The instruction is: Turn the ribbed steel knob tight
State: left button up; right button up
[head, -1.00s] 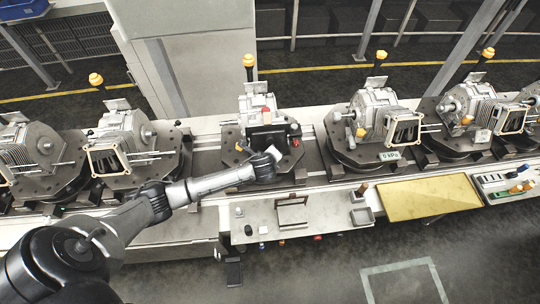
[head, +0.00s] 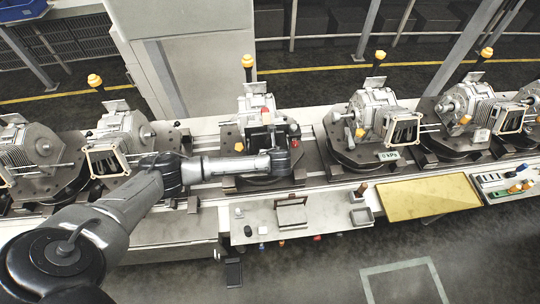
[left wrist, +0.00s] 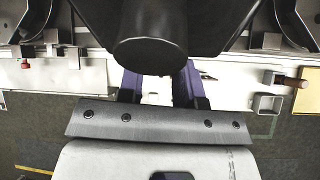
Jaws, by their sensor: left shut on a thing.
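My left gripper (head: 287,160) is at the front of the middle fixture (head: 205,160), below the machine housing (head: 256,100). In the left wrist view its two purple-tinted fingers (left wrist: 158,84) reach in under a dark, round-ended cylinder (left wrist: 150,52). The fingertips are hidden behind that cylinder. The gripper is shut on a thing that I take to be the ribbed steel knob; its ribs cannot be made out. My right gripper is in neither view.
Similar fixtures with machines stand on both sides, one with a 0 kPa display (head: 389,156). A pale shelf (head: 340,213) with small parts runs along the front, with a yellow plate (head: 425,197) at its right. The floor in front is mostly clear.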

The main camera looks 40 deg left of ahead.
pick_arm(q)
jog(key=m+y, duration=0.1)
jog(key=m, duration=0.2)
jog(key=m+g+y, duration=0.1)
jog(key=m, duration=0.3)
jog(key=shift+w+d+y, duration=0.1)
jog(key=shift+y, duration=0.2)
jog(key=shift+f+m, duration=0.1)
jog(key=shift+m, duration=0.2)
dwell(0.4)
jog(key=o, duration=0.9)
jog(key=shift+o, duration=0.2)
